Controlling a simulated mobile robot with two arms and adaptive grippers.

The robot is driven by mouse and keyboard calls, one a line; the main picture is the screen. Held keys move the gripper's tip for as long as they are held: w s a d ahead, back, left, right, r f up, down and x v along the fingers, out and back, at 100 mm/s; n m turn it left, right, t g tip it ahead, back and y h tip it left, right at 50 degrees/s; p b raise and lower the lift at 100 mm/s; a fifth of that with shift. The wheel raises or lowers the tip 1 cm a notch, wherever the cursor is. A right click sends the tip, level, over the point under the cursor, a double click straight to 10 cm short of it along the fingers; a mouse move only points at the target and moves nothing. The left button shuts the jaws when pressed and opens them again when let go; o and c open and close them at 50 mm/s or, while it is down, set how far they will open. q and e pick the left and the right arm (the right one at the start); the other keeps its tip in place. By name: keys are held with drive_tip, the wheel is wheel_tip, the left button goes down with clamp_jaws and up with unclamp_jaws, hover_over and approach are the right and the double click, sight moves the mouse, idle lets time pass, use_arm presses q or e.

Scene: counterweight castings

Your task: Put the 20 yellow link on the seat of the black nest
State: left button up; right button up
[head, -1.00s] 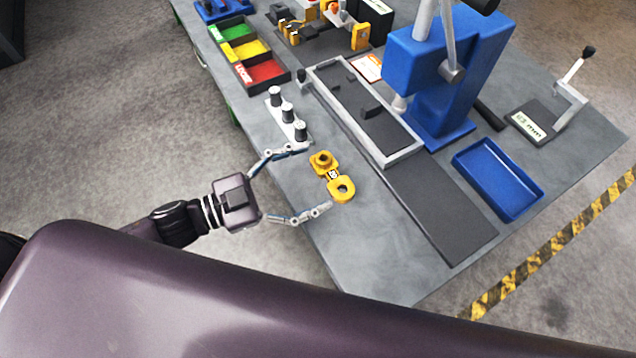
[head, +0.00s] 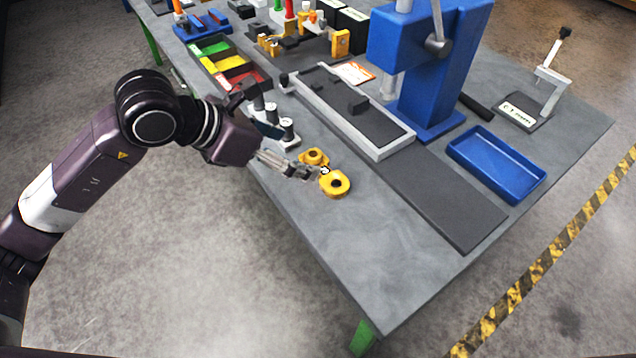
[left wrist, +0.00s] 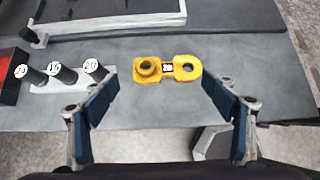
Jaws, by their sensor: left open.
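The yellow link (head: 335,183) lies flat on the grey table near its front-left edge. In the left wrist view the link (left wrist: 187,68) lies ahead, label reading 20. My left gripper (head: 297,153) is open and empty beside the link. In the wrist view its spread fingers (left wrist: 162,90) are on either side of the link, apart from it. A grey-framed fixture (head: 395,148) holds a dark plate with black blocks; I cannot tell whether this is the black nest. My right gripper is out of view.
Several numbered pins stand on a pale rack (left wrist: 45,86) left of the link. A blue press (head: 440,70) stands behind, with a blue tray (head: 497,165) to its right. A dark mat (head: 440,200) lies before the press. Front table surface is clear.

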sight(317, 158)
use_arm(q)
drive_tip(key=shift+w+d+f, duration=0.1)
drive_tip(key=shift+w+f, duration=0.15)
drive_tip(key=x, duration=0.2)
drive_tip(key=b+x, duration=0.1)
drive_tip(key=x, duration=0.4)
drive_tip(key=shift+w+a+f+b, duration=0.2)
drive_tip(key=shift+w+a+b, duration=0.1)
drive_tip(key=shift+c, duration=0.2)
